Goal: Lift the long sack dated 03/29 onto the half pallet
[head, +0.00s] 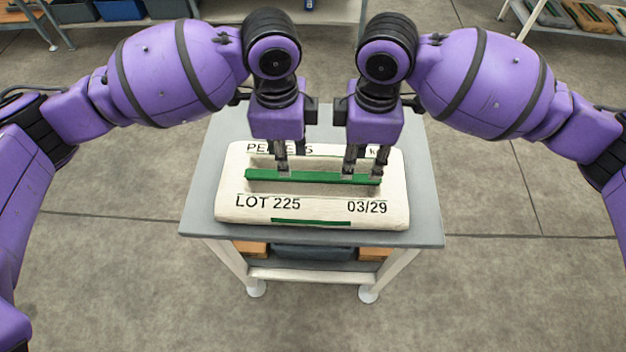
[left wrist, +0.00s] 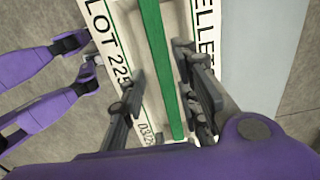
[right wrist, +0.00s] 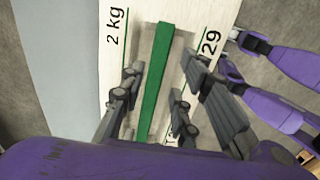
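The long sack (head: 312,210) is cream with a green raised strip (head: 315,177) along its top and the print LOT 225 and 03/29. It lies flat on a small grey table. My left gripper (head: 290,158) is over the strip's left part and my right gripper (head: 365,162) over its right part. In the left wrist view the fingers (left wrist: 162,92) stand apart on both sides of the strip. In the right wrist view the fingers (right wrist: 155,98) also straddle the strip, with gaps. Both look open. I do not see the half pallet.
The grey table (head: 420,205) has bare top around the sack. Its lower shelf holds orange boxes (head: 375,253) and a dark blue bin (head: 312,251). Shelves with bins (head: 118,10) and sacks (head: 590,17) stand at the back. The floor around the table is clear.

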